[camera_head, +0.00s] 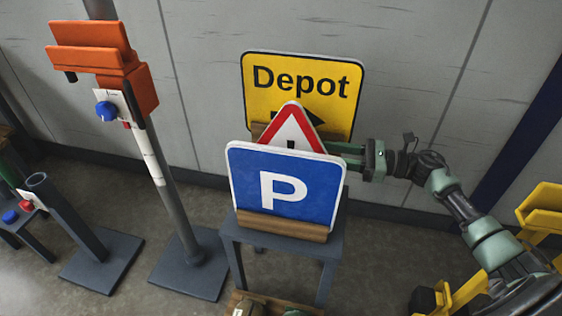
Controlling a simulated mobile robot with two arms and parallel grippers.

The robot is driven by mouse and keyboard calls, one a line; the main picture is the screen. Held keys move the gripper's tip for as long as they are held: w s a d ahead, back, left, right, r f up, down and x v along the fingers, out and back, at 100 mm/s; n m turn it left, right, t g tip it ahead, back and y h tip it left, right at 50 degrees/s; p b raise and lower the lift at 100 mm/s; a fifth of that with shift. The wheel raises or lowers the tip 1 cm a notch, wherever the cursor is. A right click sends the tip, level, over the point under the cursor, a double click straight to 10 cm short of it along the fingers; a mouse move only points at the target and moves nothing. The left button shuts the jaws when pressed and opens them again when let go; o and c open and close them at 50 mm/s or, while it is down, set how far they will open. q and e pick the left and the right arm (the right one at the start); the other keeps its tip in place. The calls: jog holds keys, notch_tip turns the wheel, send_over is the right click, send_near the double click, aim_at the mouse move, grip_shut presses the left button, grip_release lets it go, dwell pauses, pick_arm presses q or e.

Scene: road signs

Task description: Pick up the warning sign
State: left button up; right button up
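The warning sign (296,126), a white triangle with a red border, stands between two other signs. Only its upper part shows; the blue parking sign (283,188) in front hides the rest. The yellow Depot sign (304,85) stands behind it. My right gripper (338,150) reaches in from the right, its fingers at the warning sign's right edge, just above the parking sign. The fingertips are partly hidden, so I cannot tell whether they touch or grip the sign. My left gripper is not in view.
The signs stand in wooden holders on a grey stand (334,247). To the left are a grey post with an orange head (107,62) and a dark tube on a base plate (66,217). A yellow frame (543,210) is at the right. A wall is close behind.

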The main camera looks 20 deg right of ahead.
aim_at(305, 146)
jog(key=shift+w+a, duration=0.3)
jog(key=shift+a, duration=0.2)
jog(key=shift+w+a+r, duration=0.1)
jog(key=shift+w+a, duration=0.35)
jog(key=shift+w, duration=0.05)
jog(key=x, duration=0.3)
jog(key=shift+w+a+p, duration=0.15)
jog(key=shift+w+p, duration=0.25)
jog(key=shift+w, duration=0.05)
jog(key=shift+w+a, duration=0.2)
jog(key=shift+a, duration=0.15)
grip_shut()
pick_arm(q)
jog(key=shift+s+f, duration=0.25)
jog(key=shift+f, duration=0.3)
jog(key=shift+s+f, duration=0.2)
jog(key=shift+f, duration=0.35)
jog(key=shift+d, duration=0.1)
